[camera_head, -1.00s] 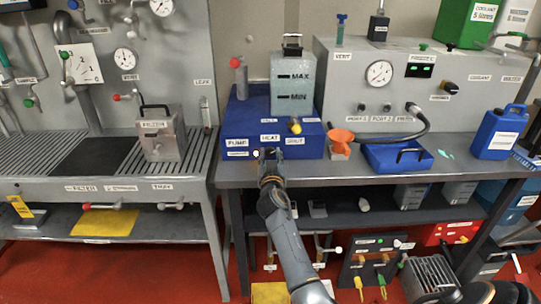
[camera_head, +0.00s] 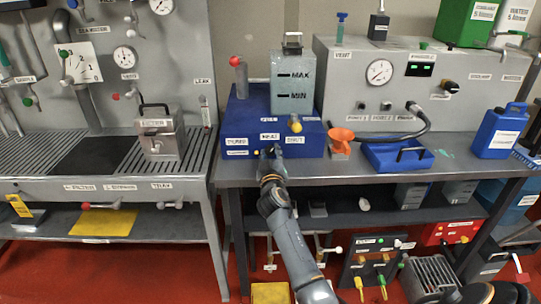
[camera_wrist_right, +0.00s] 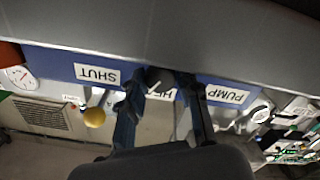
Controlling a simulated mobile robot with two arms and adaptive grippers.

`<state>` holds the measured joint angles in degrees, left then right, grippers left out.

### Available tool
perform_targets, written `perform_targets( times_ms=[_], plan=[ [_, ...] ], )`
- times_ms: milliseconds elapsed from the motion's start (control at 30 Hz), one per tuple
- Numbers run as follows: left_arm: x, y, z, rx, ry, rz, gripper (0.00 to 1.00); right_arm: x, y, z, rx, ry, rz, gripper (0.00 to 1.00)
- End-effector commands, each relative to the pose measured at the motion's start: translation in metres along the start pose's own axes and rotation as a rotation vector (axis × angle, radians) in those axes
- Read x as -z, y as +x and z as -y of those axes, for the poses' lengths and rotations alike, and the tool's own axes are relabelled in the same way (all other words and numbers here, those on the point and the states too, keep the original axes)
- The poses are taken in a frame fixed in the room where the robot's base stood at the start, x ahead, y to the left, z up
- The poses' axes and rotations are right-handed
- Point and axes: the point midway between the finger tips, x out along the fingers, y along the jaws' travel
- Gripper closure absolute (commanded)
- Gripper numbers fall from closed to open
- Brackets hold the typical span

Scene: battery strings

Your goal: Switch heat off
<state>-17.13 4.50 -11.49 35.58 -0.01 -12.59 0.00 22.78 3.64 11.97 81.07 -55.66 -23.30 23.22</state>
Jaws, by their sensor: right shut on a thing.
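The blue unit (camera_head: 246,112) stands on the grey bench, with labels for pump, heat and shut along its front. The heat label (camera_head: 269,136) is above my right gripper (camera_head: 268,152), which is at the front face. In the right wrist view, which is upside down, my right gripper (camera_wrist_right: 160,92) is shut on a small dark knob (camera_wrist_right: 158,79) just by the partly covered heat label (camera_wrist_right: 160,93). The fingers hide part of the knob, so its setting is not clear. My left gripper is not in view.
A yellow knob (camera_head: 295,124) sits on the unit's right side, near the shut label. A grey bench with slats (camera_head: 40,150) is to the left.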

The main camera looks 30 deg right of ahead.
Motion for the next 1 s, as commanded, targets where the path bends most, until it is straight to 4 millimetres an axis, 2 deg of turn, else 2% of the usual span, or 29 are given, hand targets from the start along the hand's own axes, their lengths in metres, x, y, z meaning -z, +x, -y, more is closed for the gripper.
perform_targets(
  times_ms=[500, 1000],
  plan=[
    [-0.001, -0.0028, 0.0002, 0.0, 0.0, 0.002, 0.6, 0.0022, 0.0006, -0.0023, -0.002, -0.421, -0.002, 0.99],
    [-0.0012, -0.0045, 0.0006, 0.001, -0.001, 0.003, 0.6, 0.0028, 0.0007, -0.0025, -0.003, -0.559, -0.003, 0.99]
  ],
)
